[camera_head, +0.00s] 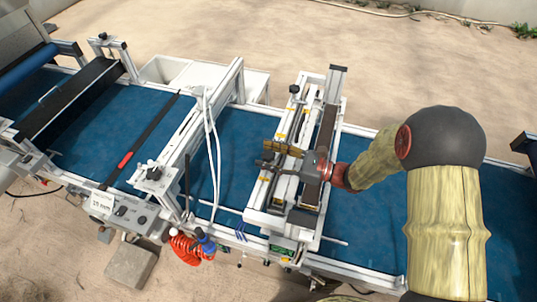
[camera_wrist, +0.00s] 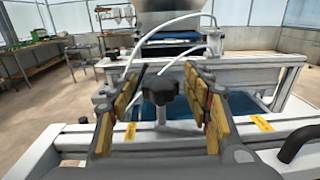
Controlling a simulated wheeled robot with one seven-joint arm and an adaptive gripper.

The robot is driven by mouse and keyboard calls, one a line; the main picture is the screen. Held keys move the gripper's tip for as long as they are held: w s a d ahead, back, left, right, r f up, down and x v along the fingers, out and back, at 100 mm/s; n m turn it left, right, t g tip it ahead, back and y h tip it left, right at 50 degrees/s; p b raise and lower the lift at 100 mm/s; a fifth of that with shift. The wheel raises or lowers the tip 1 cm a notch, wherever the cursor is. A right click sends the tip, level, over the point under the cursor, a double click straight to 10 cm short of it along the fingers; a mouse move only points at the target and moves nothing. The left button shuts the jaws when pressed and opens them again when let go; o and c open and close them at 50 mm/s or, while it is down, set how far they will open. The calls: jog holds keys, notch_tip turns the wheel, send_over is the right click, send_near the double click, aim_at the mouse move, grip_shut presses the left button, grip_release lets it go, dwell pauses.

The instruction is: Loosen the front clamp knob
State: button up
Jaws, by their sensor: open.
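The black lobed clamp knob (camera_wrist: 160,90) stands upright on a pale post in the wrist view. It is between my two open fingers, with a visible gap on each side. My gripper (camera_wrist: 166,84) has yellow pads on its inner faces and is open around the knob. In the head view my gripper (camera_head: 277,159) reaches left, low over the white seeder frame (camera_head: 258,217). The front knob is hard to tell from the dark fingers there. Another black knob (camera_head: 294,89) stands at the back end of the same frame.
A blue conveyor belt (camera_head: 375,210) runs beneath the frame. White hoses (camera_head: 213,150) arch at a gantry to the left. A black handle (camera_wrist: 300,143) is at the lower right of the wrist view. A control box (camera_head: 122,212) and a red coil (camera_head: 185,248) are at the front.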

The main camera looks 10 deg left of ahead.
jog(key=c, duration=1.1)
jog(key=shift+c, duration=0.3)
